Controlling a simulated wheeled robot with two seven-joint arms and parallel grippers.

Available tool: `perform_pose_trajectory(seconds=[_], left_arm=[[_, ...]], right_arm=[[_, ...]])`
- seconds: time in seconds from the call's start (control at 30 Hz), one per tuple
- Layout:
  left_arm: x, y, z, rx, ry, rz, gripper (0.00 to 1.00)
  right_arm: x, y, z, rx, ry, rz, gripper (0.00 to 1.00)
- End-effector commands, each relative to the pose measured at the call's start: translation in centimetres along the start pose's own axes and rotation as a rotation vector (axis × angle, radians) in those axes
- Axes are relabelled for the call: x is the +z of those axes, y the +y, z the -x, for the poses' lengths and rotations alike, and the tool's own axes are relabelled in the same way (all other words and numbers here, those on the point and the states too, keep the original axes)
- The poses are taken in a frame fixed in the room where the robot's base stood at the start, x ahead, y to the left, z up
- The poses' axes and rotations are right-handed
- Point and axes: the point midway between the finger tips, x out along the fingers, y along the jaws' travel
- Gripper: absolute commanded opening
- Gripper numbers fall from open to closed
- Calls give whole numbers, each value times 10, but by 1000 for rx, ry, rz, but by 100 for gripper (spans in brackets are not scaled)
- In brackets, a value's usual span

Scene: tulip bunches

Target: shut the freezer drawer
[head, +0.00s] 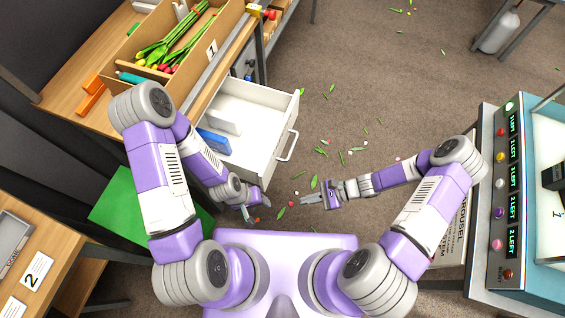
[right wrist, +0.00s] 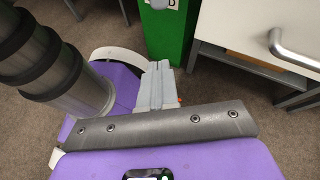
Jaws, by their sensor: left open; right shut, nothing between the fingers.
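The white freezer drawer (head: 258,105) stands pulled out from under the wooden bench, open at the top. Its bar handle (head: 289,146) is on the front face, and the handle also shows at the upper right of the right wrist view (right wrist: 293,52). A blue pack (head: 213,142) and a white box (head: 222,116) lie inside the drawer. My left gripper (head: 254,208) is open and empty, below the drawer in the head view. My right gripper (head: 308,200) is shut and empty, below and right of the handle, apart from it. Its closed fingers show in the right wrist view (right wrist: 157,86).
A cardboard box (head: 190,75) with tulips stands on the bench. A green bin (head: 125,205) is at left and shows in the right wrist view (right wrist: 168,40). A machine with lit displays (head: 512,190) stands at right. The carpet (head: 370,90) is mostly free, with scattered leaves.

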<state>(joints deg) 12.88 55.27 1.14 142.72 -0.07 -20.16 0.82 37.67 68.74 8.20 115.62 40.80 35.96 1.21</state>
Motion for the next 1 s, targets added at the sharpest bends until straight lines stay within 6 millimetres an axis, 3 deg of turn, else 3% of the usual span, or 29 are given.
perform_pose_trajectory(seconds=[0.03, 0.2, 0.33, 0.43, 0.57, 1.0], left_arm=[[-1, -4, -11, 0, 0, 0, 50], [-1, -9, -23, 0, 0, 0, 50], [-1, -10, -26, 0, 1, 0, 50], [-1, -10, -27, 0, 1, 0, 50], [-2, -10, -28, 0, 1, 0, 50], [-2, -14, -37, 0, 1, 0, 50]], right_arm=[[-11, -17, 2, -98, -85, -70, 0], [-20, -65, 33, -360, -312, -198, 0], [-25, -82, 51, -466, -395, -229, 0], [-24, -89, 53, -493, -419, -234, 0], [-17, -97, 40, -491, -422, -235, 0], [12, -141, -34, -487, -419, -233, 0]])
